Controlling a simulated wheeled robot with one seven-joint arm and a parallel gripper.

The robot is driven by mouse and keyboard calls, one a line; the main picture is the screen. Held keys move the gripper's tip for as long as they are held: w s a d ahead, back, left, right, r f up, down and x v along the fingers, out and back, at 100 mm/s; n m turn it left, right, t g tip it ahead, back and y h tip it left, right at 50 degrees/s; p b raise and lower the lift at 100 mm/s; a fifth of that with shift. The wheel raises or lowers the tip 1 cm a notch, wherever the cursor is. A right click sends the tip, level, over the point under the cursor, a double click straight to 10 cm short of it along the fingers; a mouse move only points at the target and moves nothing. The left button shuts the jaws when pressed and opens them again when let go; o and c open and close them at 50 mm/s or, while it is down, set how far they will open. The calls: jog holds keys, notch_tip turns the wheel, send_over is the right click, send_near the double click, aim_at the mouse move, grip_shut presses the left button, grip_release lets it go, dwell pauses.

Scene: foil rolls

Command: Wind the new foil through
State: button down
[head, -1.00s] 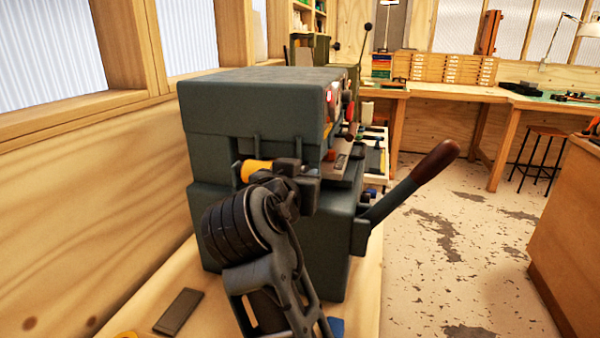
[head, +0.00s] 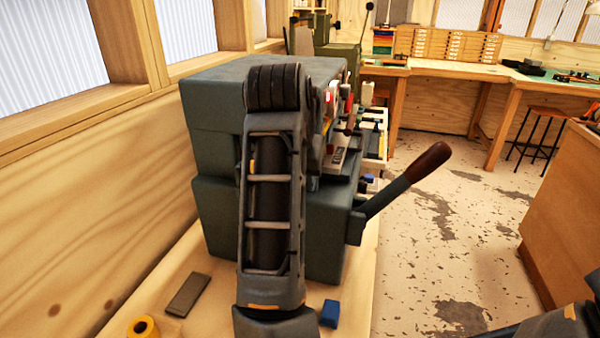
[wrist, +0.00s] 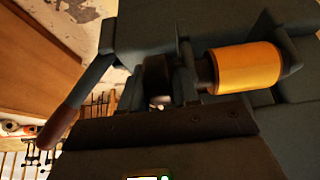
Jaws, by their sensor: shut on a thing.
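The grey-green foil machine (head: 215,140) stands on the bench, its long lever with a brown handle (head: 433,160) at its right side. In the wrist view an orange-yellow foil roll (wrist: 245,66) sits on a spindle on the machine. My gripper (wrist: 165,85) shows dark and low-lit left of the roll. It is shut on what looks like a dark round knob (wrist: 157,74); the exact contact is hard to see. In the head view my raised arm hides my gripper and most of the roll. No loose foil strip can be made out.
A yellow roll (head: 143,328), a dark flat block (head: 188,295) and a blue block (head: 330,313) lie on the wooden bench (head: 215,325) near the machine. A wooden wall with windows is close on the left. Open floor (head: 430,250) lies to the right.

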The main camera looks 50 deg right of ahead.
jog(key=shift+y, duration=0.4)
jog(key=shift+g, duration=0.3)
jog(key=c, duration=0.9)
grip_release()
jog(key=shift+v, duration=3.9)
jog(key=shift+d, duration=0.15)
